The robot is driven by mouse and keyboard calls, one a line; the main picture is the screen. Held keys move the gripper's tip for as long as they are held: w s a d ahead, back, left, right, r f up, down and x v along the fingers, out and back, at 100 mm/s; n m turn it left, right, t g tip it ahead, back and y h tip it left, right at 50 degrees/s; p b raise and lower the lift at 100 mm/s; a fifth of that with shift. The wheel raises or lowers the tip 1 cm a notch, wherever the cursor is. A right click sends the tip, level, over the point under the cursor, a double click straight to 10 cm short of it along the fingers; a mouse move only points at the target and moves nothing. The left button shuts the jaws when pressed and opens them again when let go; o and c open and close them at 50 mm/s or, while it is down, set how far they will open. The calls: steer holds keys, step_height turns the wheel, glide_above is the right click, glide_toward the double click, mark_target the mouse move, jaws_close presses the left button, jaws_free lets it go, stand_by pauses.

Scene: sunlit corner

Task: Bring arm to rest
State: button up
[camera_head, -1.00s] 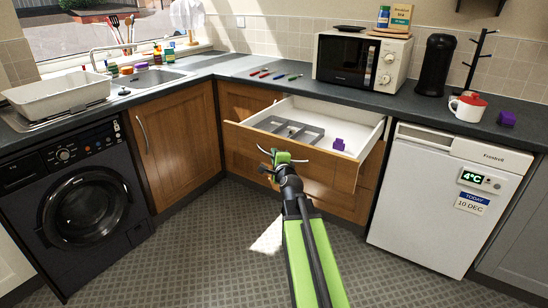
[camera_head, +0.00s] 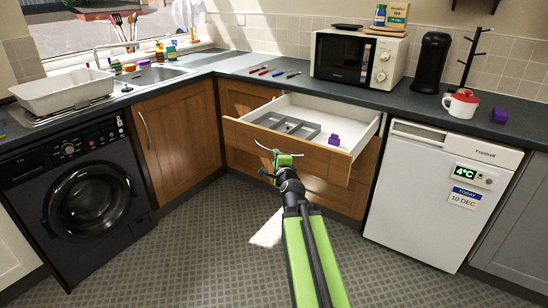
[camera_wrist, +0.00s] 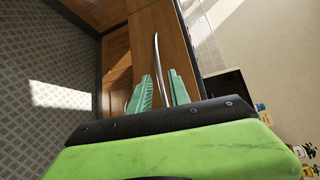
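The wooden drawer (camera_head: 305,141) under the worktop stands pulled open, with a grey divided tray (camera_head: 285,124) and a purple object (camera_head: 334,139) inside. My arm reaches forward from the bottom of the head view. My gripper (camera_head: 285,160) is just in front of the drawer, at its metal handle (camera_head: 262,147). In the wrist view, the two green fingers of my gripper (camera_wrist: 159,88) are apart. The curved silver handle (camera_wrist: 158,55) shows between them with gaps on both sides. Whether it lies fully between the fingertips or just beyond is unclear.
A black washing machine (camera_head: 88,197) stands left and a white appliance (camera_head: 428,190) right of the drawer. The worktop above holds a microwave (camera_head: 340,56), a red-and-white mug (camera_head: 460,103) and a purple block (camera_head: 500,115). The patterned floor (camera_head: 190,250) is clear.

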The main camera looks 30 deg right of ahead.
steer(key=shift+a, duration=0.15)
steer(key=w+a+f+n+y, duration=0.2)
steer(key=a+n, duration=0.1)
steer(key=a, duration=0.6)
steer(key=w+a+f+n+y, duration=0.1)
steer(key=w+a+n+y, duration=0.15)
steer(key=a, duration=0.75)
steer(key=s+a+f+n+g+y, duration=0.3)
steer(key=s+a+f+n+g, duration=0.15)
steer(key=a+f+n, duration=0.5)
steer(key=s+f+n+g+h, duration=0.1)
steer(key=s+f+n+g, duration=0.35)
steer(key=s, duration=0.45)
steer(key=s+f+n+g+h, duration=0.2)
steer(key=s+f+n+g, duration=0.15)
steer(key=s+g, duration=0.4)
step_height(320, 180, up, 25)
steer(key=s+p, duration=0.2)
steer(key=p, duration=2.2)
steer(key=shift+f+t+p, duration=0.15)
steer(key=shift+t+p, duration=0.25)
steer(key=shift+t, duration=0.05)
